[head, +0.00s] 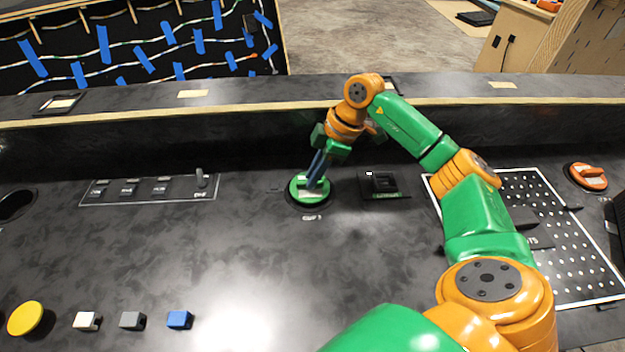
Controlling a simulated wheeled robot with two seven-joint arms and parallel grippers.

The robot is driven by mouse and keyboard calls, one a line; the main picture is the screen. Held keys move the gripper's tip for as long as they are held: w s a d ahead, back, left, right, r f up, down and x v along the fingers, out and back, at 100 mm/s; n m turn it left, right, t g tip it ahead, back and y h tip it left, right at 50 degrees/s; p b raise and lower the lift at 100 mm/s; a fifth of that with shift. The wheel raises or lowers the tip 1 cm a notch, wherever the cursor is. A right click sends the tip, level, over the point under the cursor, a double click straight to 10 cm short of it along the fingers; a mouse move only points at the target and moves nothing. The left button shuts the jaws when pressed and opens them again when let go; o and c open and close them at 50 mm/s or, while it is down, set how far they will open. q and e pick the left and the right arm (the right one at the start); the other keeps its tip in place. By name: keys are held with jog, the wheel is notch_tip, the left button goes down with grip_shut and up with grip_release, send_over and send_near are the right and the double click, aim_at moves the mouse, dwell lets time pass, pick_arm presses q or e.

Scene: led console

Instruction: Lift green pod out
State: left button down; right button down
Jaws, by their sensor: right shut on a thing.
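The green pod (298,189) is a round green disc with a pale top, sitting in a dark round socket on the black console (300,250). My right gripper (314,182) reaches down from the upper right, its dark fingers shut on the pod's top. The fingers hide part of the pod's top. The pod looks level and at the socket; I cannot tell whether it is raised at all. My left gripper is not in view.
A switch panel (150,188) lies to the left. A yellow button (26,318) and small blocks line the front left.

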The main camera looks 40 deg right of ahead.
notch_tip(320, 180, up, 13)
jog(key=p, duration=0.6)
jog(key=shift+r, duration=0.2)
jog(key=c, duration=1.5)
grip_release()
grip_shut()
